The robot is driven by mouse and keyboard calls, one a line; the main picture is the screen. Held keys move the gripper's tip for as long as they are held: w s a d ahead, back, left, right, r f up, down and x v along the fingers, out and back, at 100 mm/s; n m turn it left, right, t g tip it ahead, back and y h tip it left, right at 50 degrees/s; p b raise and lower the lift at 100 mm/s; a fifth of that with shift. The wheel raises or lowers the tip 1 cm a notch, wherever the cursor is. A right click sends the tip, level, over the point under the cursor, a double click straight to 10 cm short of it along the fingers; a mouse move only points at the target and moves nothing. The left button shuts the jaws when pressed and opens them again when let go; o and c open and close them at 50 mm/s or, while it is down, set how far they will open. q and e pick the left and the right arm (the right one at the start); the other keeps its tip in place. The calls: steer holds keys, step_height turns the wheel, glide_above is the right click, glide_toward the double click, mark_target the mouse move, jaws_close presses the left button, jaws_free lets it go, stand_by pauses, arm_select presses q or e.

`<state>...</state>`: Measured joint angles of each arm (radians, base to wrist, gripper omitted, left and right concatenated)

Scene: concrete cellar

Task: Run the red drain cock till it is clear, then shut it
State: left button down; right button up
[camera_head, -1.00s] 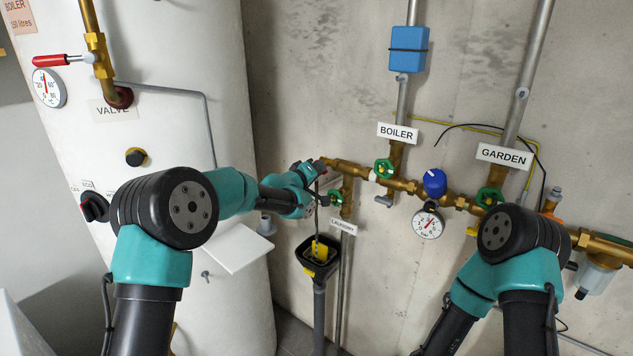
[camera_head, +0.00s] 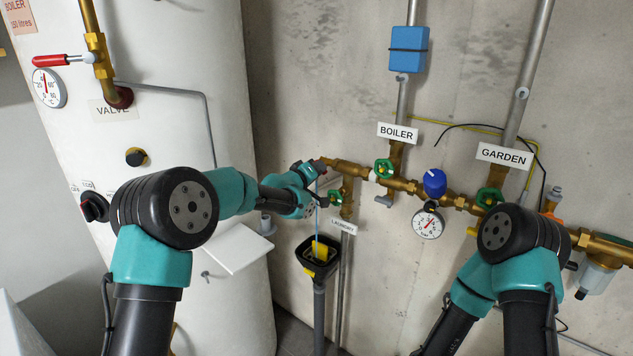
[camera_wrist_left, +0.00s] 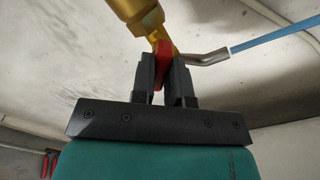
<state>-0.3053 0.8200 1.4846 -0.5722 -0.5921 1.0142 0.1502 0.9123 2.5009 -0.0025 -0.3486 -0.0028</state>
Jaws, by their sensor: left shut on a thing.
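The red drain cock shows its lever in the left wrist view (camera_wrist_left: 160,56), below a brass body (camera_wrist_left: 134,10). Only a little red shows in the head view, at the left end of the brass manifold. My left gripper (camera_wrist_left: 166,62) is shut on the red lever, with one black finger on each side. A bent grey spout (camera_wrist_left: 207,57) leaves the cock, and a clear blue stream (camera_wrist_left: 270,36) runs from it. In the head view the stream (camera_head: 317,210) falls into a black funnel (camera_head: 305,262) with something yellow in it. My right gripper is out of view.
Green-handled valves stand along the manifold (camera_head: 405,184), near a pressure gauge (camera_head: 428,222) and a blue knob (camera_head: 435,183). The white boiler (camera_head: 170,60) is close on the left. A white shelf (camera_head: 238,252) juts out below my left forearm.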

arm_select(q)
steer(key=shift+m, duration=3.7)
steer(key=shift+m, duration=1.1)
steer(key=c, duration=1.6)
jaws_free()
steer(key=o, duration=0.7)
steer(key=shift+s, duration=0.1)
